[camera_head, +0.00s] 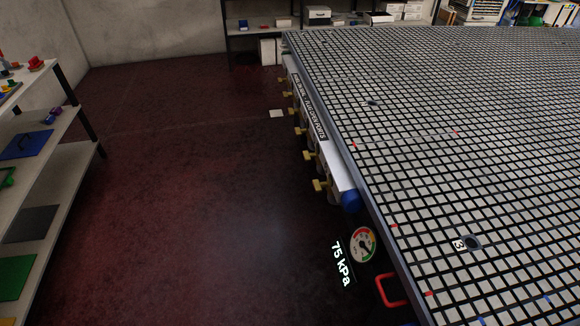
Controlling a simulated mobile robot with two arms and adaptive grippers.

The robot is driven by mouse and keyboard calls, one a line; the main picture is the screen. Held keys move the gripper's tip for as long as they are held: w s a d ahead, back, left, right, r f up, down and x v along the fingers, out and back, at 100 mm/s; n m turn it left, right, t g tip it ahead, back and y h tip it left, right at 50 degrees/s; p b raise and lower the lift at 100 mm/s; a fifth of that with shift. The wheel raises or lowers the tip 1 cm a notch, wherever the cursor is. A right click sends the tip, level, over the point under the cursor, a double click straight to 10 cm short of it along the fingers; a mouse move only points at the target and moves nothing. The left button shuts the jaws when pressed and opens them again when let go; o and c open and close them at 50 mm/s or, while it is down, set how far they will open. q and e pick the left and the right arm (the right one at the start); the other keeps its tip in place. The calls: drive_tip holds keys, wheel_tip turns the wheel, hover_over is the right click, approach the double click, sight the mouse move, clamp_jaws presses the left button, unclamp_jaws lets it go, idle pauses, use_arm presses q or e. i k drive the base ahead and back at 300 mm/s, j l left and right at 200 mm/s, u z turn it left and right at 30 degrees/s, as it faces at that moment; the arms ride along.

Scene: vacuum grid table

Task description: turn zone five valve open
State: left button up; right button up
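A row of several yellow valve handles sticks out from the left side of the grid table (352,112). The nearest handle (320,185) is by the blue end cap (351,201), and another handle (309,155) is just behind it. Farther handles (299,131) get smaller toward the back. All stand out to the left of a pale manifold with a dark label strip (314,117). The lettering is too small to read, so I cannot tell which valve is zone five. Neither gripper shows.
A round gauge (363,245) with a "75 kPa" readout (342,263) and a red handle (390,290) are on the table's near side. A shelf (62,165) with coloured items stands at left. Dark red floor between is largely clear.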

sight(307, 157)
drive_tip(key=i+j+z, duration=0.2)
drive_tip(key=z, duration=0.2)
drive_tip(key=i+j+z, duration=0.3)
drive_tip(key=z, duration=0.15)
drive_tip(key=i+j+z, duration=0.15)
drive_tip(key=j+z, duration=0.25)
